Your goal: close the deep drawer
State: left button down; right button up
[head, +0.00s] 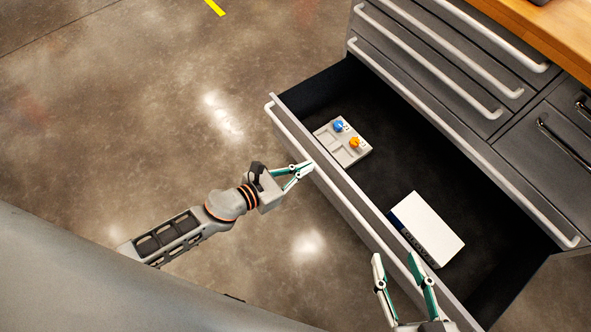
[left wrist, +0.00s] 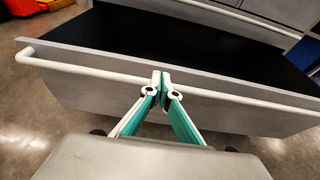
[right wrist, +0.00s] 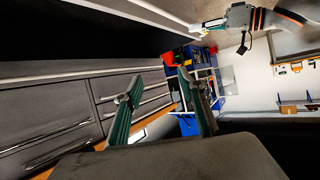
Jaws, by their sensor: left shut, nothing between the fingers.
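The deep drawer (head: 345,186) is pulled far out of the grey cabinet, with a black interior and a long white bar handle (head: 288,133) along its front. My left gripper (head: 307,168) is shut and empty, with its tips at the drawer's front by the handle. In the left wrist view the shut tips (left wrist: 160,76) overlap the handle bar (left wrist: 90,70); I cannot tell if they touch. My right gripper (head: 394,258) is open and empty, near the front edge towards the drawer's near end. Its spread fingers also show in the right wrist view (right wrist: 160,88).
Inside the drawer lie a grey tray (head: 326,143) with a blue and an orange piece, and a white box (head: 430,226). Shut drawers (head: 440,50) sit above under a wooden top (head: 560,30). The concrete floor (head: 150,110) before the drawer is clear.

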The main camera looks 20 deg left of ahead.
aim_at(325, 158)
pick_arm(q)
jog(key=shift+b+x, duration=0.3)
jog(key=shift+x, duration=2.05)
pick_arm(e)
jog(key=shift+w+a+r, duration=0.15)
jog(key=shift+r, duration=0.05)
